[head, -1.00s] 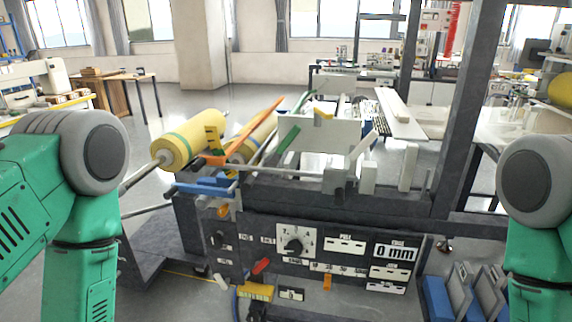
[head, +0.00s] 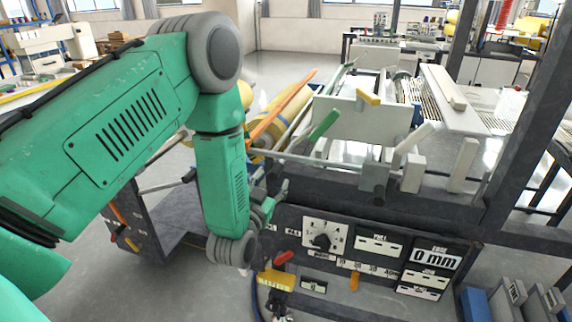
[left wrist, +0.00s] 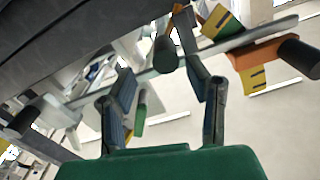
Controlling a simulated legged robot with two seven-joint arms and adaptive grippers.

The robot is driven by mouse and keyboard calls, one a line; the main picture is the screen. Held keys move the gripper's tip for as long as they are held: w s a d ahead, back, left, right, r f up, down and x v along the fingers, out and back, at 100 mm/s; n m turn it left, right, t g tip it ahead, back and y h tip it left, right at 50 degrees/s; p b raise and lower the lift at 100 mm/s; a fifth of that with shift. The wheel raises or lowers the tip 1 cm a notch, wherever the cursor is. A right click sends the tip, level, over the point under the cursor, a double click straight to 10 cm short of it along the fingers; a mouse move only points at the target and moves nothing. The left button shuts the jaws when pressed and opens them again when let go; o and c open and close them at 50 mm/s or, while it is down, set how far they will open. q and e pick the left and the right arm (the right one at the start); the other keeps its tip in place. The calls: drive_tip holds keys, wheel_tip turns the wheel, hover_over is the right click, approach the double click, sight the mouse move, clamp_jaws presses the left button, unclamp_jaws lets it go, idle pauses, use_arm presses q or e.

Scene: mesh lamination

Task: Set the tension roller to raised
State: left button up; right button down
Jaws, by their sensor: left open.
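My left gripper (head: 276,203) is in front of the machine's left side, above the control panel, partly hidden by my forearm. In the left wrist view its two fingers (left wrist: 165,88) are spread, with nothing between the tips. A grey bar (left wrist: 232,42) crosses beyond the fingertips, near a dark cylindrical end (left wrist: 165,54). An orange piece with a dark knob (left wrist: 262,54) and a yellow piece (left wrist: 222,26) are at the upper right. I cannot tell for certain which part is the tension roller. My right gripper is not in view.
A dark post (head: 520,130) stands at the right. Blue-and-grey blocks (head: 505,303) are at lower right.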

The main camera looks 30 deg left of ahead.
sight(278, 163)
use_arm(q)
drive_tip(key=w+a, duration=0.1)
drive_tip(key=w, duration=0.1)
drive_tip(key=w+a, duration=0.1)
drive_tip(key=w, duration=0.1)
drive_tip(key=w+a, duration=0.1)
drive_tip(key=w, duration=0.1)
drive_tip(key=shift+w+f, duration=0.1)
drive_tip(key=shift+f, duration=0.15)
drive_tip(key=shift+w, duration=0.65)
drive_tip(key=shift+w+d+r, duration=0.15)
drive_tip(key=shift+d, duration=0.25)
drive_tip(key=shift+a, duration=0.1)
drive_tip(key=c, duration=0.7)
drive_tip(key=shift+a, duration=0.15)
clamp_jaws()
drive_tip(key=shift+a, duration=0.15)
